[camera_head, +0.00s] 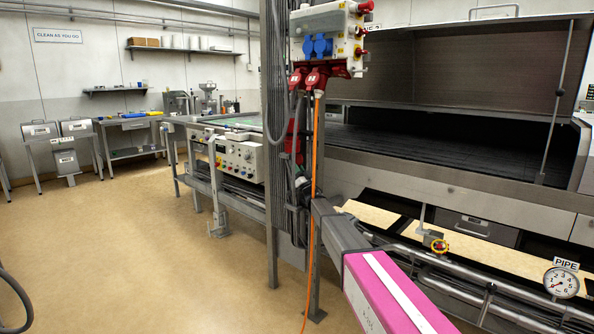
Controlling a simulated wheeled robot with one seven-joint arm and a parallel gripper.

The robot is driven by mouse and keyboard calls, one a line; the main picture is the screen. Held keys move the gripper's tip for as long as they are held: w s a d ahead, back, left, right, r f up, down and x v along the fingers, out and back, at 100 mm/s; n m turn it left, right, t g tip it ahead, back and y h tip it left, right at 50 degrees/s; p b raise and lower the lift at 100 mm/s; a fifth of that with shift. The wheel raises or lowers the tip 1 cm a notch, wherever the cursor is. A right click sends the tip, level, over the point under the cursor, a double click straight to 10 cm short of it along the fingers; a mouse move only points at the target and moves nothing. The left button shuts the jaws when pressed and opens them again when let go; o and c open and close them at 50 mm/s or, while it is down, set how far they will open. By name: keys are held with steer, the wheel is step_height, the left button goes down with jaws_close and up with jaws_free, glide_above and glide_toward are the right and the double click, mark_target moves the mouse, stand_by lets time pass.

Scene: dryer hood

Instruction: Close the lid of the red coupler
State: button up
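Two red couplers sit side by side under the grey-white socket box on the column: the left red coupler (297,79) and the right red coupler (316,79). Both have white marks on their fronts. An orange cable hangs from the right one. Another red part (291,136) hangs lower beside the column. I cannot tell how any lid stands. My magenta and grey arm reaches from the lower right to the column. My gripper (299,187) appears small and dark at its far end, below the couplers. Its fingers cannot be made out, nor whether it touches anything.
The socket box (333,22) also carries blue sockets (317,46) and red plugs on its right side. Grey cables and the orange cable (312,230) hang along the column. The large dryer hood (470,60) and its rails stand at right. The floor (130,250) at left is clear.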

steer(key=shift+c, duration=0.3)
jaws_close()
